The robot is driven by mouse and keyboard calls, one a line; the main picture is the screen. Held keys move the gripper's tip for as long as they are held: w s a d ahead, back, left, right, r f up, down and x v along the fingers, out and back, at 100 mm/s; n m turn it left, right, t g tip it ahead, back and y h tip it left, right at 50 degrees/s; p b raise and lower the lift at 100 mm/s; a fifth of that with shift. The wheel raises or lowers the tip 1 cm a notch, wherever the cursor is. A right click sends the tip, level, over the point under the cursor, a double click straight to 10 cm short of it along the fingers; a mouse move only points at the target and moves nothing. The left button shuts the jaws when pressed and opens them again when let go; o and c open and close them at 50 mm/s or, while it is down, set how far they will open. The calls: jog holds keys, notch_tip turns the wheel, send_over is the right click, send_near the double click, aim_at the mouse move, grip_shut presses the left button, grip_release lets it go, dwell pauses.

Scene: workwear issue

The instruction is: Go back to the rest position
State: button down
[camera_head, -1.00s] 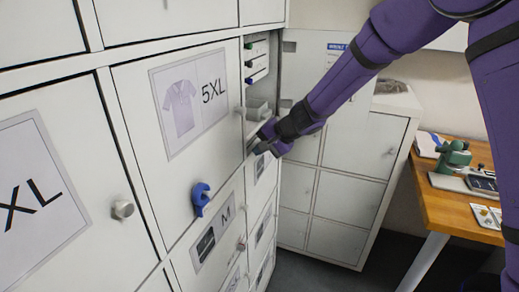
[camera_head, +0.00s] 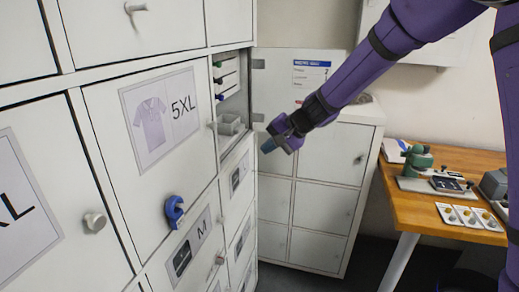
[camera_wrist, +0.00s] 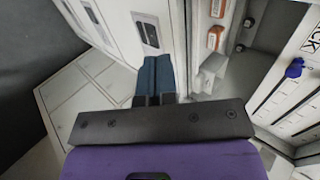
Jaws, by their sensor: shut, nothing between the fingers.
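My gripper (camera_head: 268,146) is at the end of my purple arm, in front of an open compartment in the locker wall. Its fingers are shut together with nothing between them, as the wrist view also shows (camera_wrist: 154,74). In the head view it is just right of the compartment opening, apart from the shelves. The open door (camera_head: 301,80) of this compartment stands behind my wrist.
Low white cabinets (camera_head: 322,190) stand behind. A wooden table (camera_head: 425,206) with a green device (camera_head: 416,160) is at the right.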

jog(key=s+d+r+n+h, duration=0.1)
jog(key=s+d+r+h, duration=0.1)
jog(key=s+d+r, duration=0.5)
jog(key=s+d+r+n+t+h, duration=0.1)
jog(key=s+d+r+h, duration=0.1)
jog(key=s+d, duration=0.5)
jog(key=s+d+r+n+h, duration=0.2)
jog(key=s+d+r, duration=0.25)
jog(key=s, duration=0.55)
jog(key=s+d+t+h, duration=0.1)
jog(key=s+d+h, duration=0.2)
jog(key=s+d, duration=0.5)
jog(key=s, duration=0.3)
jog(key=shift+s+f, duration=0.15)
jog(key=shift+f, duration=0.05)
